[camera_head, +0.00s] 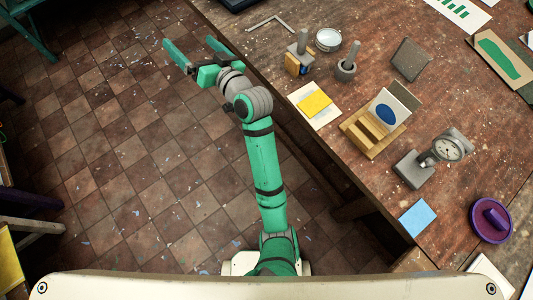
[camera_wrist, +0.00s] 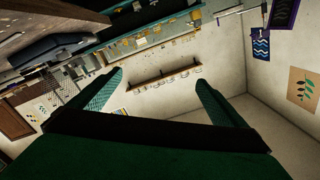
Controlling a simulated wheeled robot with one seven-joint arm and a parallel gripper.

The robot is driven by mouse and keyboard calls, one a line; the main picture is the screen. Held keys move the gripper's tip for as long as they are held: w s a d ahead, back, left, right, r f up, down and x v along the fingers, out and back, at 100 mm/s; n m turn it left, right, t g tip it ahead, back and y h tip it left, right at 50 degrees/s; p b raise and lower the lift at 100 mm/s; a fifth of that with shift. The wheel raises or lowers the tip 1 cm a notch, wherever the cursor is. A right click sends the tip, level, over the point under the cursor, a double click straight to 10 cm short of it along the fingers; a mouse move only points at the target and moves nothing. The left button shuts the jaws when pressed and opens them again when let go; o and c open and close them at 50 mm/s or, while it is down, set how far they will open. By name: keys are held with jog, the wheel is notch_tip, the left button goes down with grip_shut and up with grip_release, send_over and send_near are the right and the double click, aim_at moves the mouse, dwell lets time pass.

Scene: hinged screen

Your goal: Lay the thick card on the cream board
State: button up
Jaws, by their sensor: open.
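A cream board (camera_head: 301,93) lies flat near the table's left edge, with a yellow square piece (camera_head: 315,103) on top of it. A slotted wooden rack (camera_head: 362,138) to its right holds a pale card with a blue oval (camera_head: 386,110), tilted, and a brownish panel (camera_head: 404,96) behind it. I cannot tell for sure which of these is the thick card. My gripper (camera_head: 190,42) is open and empty, off the table's left side above the floor. Its two fingers (camera_wrist: 160,82) also show spread in the wrist view, facing the room's walls.
Around the board stand a grey-handled tool (camera_head: 300,48), a mortar (camera_head: 346,69), a round tin (camera_head: 328,40) and a grey tile (camera_head: 410,59). A dial gauge (camera_head: 440,152), a blue sheet (camera_head: 417,217) and a purple lid (camera_head: 491,219) lie right. Tiled floor is open at left.

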jog(key=s+d+f+m+t+h, duration=0.2)
jog(key=s+d+f+m+h, duration=0.25)
jog(key=s+f, duration=0.45)
jog(key=s+d+f+m+t+h, duration=0.1)
jog(key=s+d+f+m+h, duration=0.3)
jog(key=s+f, duration=0.5)
jog(key=s+d+n+h, duration=0.1)
jog(key=s+d+n, duration=0.1)
jog(key=s, duration=0.6)
jog(key=s+d+n+h, duration=0.1)
jog(key=s+d+n, duration=0.1)
jog(key=s+d, duration=0.3)
jog(key=s+d+r+n+g+h, duration=0.1)
jog(key=s+d, duration=0.3)
jog(key=s, duration=0.7)
jog(key=shift+n, duration=0.45)
jog(key=shift+s+d, duration=0.1)
